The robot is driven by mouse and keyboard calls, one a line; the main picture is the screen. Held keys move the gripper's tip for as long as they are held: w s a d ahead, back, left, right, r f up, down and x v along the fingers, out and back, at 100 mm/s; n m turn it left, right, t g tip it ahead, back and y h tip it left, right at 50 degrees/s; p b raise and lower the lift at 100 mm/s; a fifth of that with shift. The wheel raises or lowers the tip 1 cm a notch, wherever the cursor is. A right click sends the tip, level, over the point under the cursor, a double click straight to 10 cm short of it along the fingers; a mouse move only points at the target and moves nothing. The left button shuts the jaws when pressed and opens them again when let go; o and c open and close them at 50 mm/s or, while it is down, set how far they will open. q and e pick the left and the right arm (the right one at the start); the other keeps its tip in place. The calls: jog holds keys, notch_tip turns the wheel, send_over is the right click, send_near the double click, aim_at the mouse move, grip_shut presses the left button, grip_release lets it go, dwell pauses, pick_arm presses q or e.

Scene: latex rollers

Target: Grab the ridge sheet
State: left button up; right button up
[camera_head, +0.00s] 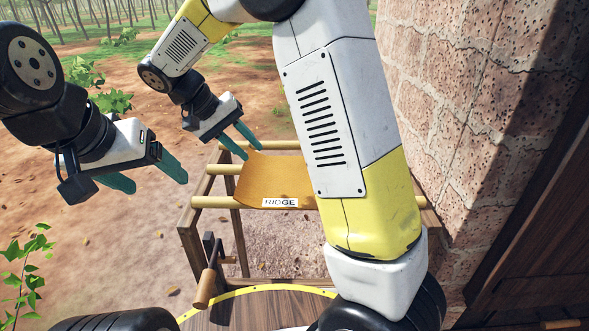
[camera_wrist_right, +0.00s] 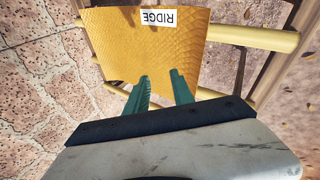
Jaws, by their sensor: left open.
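The ridge sheet (camera_head: 262,181) is a yellow-orange textured sheet with a white "RIDGE" label, draped over the wooden bars of a rack. It fills the upper middle of the right wrist view (camera_wrist_right: 140,50); in the head view my right arm covers its right part. My right gripper (camera_head: 252,153) is open, its teal fingers parted at the sheet's far edge. In the right wrist view its fingertips (camera_wrist_right: 161,76) overlap that edge; whether they touch it I cannot tell. My left gripper (camera_head: 158,184) is open and empty, in the air left of the rack.
The wooden rack (camera_head: 188,243) stands beside a rough brick wall (camera_head: 480,110) on the right. A crank with a wooden handle (camera_head: 204,289) sticks out at the rack's front left. A round wooden top with a yellow rim (camera_head: 240,292) is nearest. Open dirt ground lies left.

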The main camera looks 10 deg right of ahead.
aim_at(243, 168)
jog(key=w+a+f+t+h, duration=0.2)
jog(key=w+a+f+h, duration=0.25)
jog(key=a, duration=0.35)
jog(key=shift+y, duration=0.35)
jog(key=x, duration=0.7)
jog(key=shift+s+d+f, duration=0.1)
jog(key=shift+s+f, duration=0.15)
jog(key=shift+s, duration=0.15)
grip_shut()
